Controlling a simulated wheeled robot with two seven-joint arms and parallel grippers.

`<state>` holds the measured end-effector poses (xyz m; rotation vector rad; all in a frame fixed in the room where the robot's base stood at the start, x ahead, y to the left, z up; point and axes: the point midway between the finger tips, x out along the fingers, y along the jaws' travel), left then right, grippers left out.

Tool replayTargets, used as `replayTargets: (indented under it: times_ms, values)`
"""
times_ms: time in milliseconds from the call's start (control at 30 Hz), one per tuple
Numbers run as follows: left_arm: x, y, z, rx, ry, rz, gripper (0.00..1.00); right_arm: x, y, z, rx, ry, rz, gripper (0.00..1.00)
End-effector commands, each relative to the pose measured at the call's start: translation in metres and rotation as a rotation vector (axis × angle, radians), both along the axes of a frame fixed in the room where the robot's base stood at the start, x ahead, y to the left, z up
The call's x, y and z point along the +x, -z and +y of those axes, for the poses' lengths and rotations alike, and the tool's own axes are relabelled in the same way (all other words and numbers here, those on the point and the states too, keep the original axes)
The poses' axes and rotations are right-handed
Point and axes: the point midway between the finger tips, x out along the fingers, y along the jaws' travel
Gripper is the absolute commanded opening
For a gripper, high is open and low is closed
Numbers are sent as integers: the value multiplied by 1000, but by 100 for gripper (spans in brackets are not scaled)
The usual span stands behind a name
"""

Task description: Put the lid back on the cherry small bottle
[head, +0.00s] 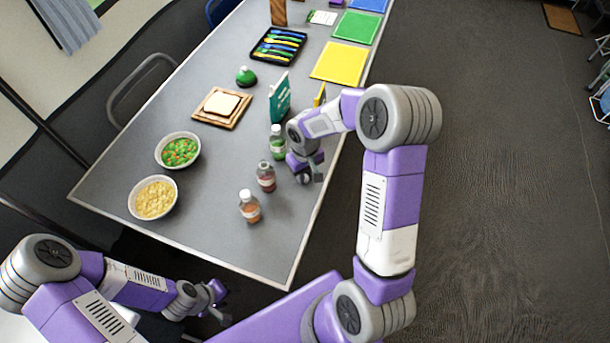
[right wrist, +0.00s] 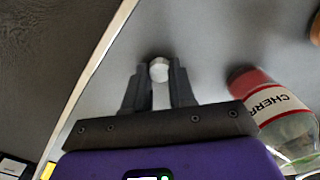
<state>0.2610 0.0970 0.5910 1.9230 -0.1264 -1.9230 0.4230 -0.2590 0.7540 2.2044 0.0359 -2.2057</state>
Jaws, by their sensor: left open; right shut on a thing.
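The cherry small bottle (head: 266,178), dark red with a pale label, stands upright on the table between an orange and a green bottle. Its top shows no white cap in the head view. In the right wrist view the cherry bottle (right wrist: 284,112) is at the right, cut by the frame edge, with its label partly readable. My right gripper (head: 311,179) is shut on the round white lid (right wrist: 159,69), just right of the bottle near the table's edge. My left gripper (head: 219,301) is open and empty, off the table's near edge.
The orange bottle (head: 249,207) and green bottle (head: 278,143) stand close to the cherry bottle. A teal book (head: 280,98) stands behind them. Bowls of corn (head: 157,198) and mixed vegetables (head: 178,151) are at the left. The table's near corner is clear.

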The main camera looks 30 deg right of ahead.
Motion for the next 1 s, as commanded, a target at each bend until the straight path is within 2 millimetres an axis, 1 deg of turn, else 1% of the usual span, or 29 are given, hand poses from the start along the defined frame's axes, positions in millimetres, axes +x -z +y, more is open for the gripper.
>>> replayTargets:
  times_ms: [67, 167, 300, 400, 500, 667, 1000]
  values:
    - [0, -4, 0, 0, 0, 0, 54, 1, -8, 0, -1, 0, -2, 0]
    - [0, -11, 0, 0, 0, 0, 54, 1, -25, 0, -1, 1, -5, 0]
    - [0, -22, 0, 0, 0, 0, 54, 1, -56, 0, -1, 0, -5, 0]
    - [0, -29, 0, 0, 0, 0, 54, 1, -74, 0, 0, 1, -4, 0]
    - [0, -33, 0, 0, 0, 0, 54, 1, -89, 0, -1, 0, -3, 0]
    - [0, -36, 0, 0, 0, 0, 54, 0, -99, 0, 0, -1, -1, 0]
    - [0, -35, 0, 0, 0, 0, 54, 0, -99, 0, 0, 0, 0, 0]
